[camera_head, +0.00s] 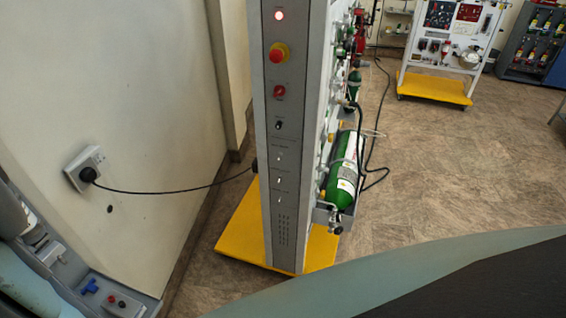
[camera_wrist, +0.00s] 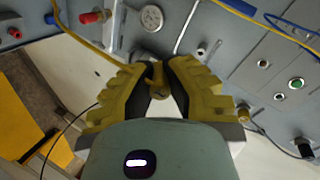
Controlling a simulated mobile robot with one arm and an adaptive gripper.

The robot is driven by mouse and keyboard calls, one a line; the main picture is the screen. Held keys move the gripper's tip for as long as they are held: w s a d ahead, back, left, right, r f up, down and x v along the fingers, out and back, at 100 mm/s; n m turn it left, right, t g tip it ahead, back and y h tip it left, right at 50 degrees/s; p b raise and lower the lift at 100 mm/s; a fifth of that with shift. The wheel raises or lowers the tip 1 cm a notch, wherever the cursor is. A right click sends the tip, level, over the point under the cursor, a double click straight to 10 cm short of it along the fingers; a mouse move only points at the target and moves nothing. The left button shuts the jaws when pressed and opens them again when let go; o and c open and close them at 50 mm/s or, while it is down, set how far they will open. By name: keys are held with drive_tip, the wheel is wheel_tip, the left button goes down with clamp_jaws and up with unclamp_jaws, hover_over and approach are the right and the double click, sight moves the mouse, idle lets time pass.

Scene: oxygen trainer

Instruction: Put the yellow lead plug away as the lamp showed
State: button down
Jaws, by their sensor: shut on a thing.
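My gripper (camera_wrist: 160,66) shows in the wrist view with its two ridged yellow fingers shut on the yellow lead plug (camera_wrist: 156,80). The plug is small, and the fingers hide part of it. A yellow lead (camera_wrist: 78,36) runs from the upper left toward the fingertips. The gripper is close to a grey panel (camera_wrist: 225,45); I cannot tell whether the plug touches it. In the head view, a lamp (camera_head: 279,15) at the top of the grey column (camera_head: 290,215) glows whitish inside a reddish ring. My gripper is not visible in the head view.
The panel carries a round gauge (camera_wrist: 152,18), a red fitting (camera_wrist: 95,16) and a green button (camera_wrist: 296,83). A black cable (camera_head: 150,191) spans from a wall socket (camera_head: 86,168) to the column.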

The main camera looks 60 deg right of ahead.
drive_tip(key=a+f+n+g+b, duration=0.1)
drive_tip(key=a+f+n+b, duration=0.2)
drive_tip(key=f+b, duration=0.4)
drive_tip(key=a+f+n+g+b, duration=0.1)
drive_tip(key=a+f+n+b, duration=0.2)
drive_tip(key=f, duration=1.2)
drive_tip(key=a+f+n+g+b, duration=0.1)
drive_tip(key=a+f+n+b, duration=0.3)
drive_tip(key=f+b, duration=0.7)
drive_tip(key=shift+s+n+g+b, duration=0.15)
drive_tip(key=shift+n+b, duration=0.15)
drive_tip(key=shift+n, duration=0.4)
drive_tip(key=shift+s+n+g+b, duration=0.15)
drive_tip(key=shift+n+b, duration=0.1)
drive_tip(key=shift+n, duration=0.45)
drive_tip(key=shift+d+f+b, duration=0.1)
drive_tip(key=shift+f+b, duration=1.65)
drive_tip(key=shift+f, duration=0.6)
drive_tip(key=shift+f+b, duration=0.5)
drive_tip(key=shift+f, duration=0.05)
drive_tip(key=c, duration=1)
unclamp_jaws()
drive_tip(key=shift+r, duration=0.1)
drive_tip(key=shift+c, duration=0.2)
drive_tip(key=v, duration=1.1)
drive_tip(key=shift+a, duration=0.25)
drive_tip(key=shift+s+d+r, duration=0.25)
drive_tip(key=shift+s+r, duration=0.1)
